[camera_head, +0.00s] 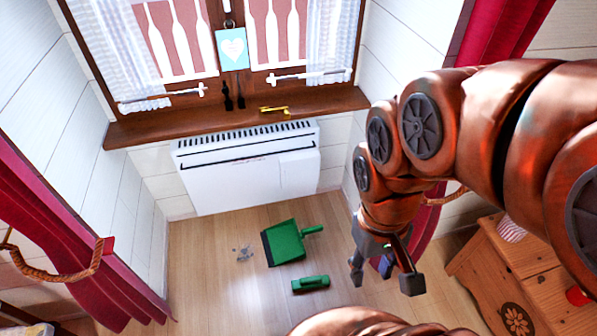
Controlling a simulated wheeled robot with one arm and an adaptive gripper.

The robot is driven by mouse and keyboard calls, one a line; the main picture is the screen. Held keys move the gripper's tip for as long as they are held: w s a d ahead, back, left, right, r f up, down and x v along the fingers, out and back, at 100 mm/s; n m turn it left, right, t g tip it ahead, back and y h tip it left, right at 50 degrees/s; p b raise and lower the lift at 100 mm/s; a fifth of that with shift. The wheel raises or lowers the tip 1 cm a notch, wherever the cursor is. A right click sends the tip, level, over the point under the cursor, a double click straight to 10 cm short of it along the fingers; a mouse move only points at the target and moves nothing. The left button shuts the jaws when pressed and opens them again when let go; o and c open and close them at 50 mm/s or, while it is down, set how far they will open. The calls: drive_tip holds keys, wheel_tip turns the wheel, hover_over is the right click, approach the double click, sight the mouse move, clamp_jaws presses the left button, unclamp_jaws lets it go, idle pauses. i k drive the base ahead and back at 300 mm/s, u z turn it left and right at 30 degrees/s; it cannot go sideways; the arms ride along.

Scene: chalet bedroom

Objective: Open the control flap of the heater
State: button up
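The white heater (235,183) stands against the wall under the window sill, with a row of dark slots along its top. A flat rectangular panel, which looks like the control flap (299,173), is on the right part of its front and lies flush, apparently closed. My gripper (386,280) hangs at the end of my copper-coloured arm, right of and nearer than the heater, apart from it. Its fingers are spread and point down. A small dark blue shape shows between or behind the fingers; I cannot tell what it is.
A green dustpan (285,243), a green brush (311,284) and a small grey pile (244,253) lie on the floor before the heater. A wooden cabinet (497,262) stands at right. A brass-coloured object (274,110) lies on the sill (190,121). Red curtains hang at both sides.

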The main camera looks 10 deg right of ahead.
sight(301, 169)
drive_tip(key=k, duration=0.6)
drive_tip(key=u, duration=0.55)
drive_tip(key=i, duration=0.45)
drive_tip(key=u, duration=0.55)
drive_tip(key=i, duration=1.15)
drive_tip(key=z, duration=0.45)
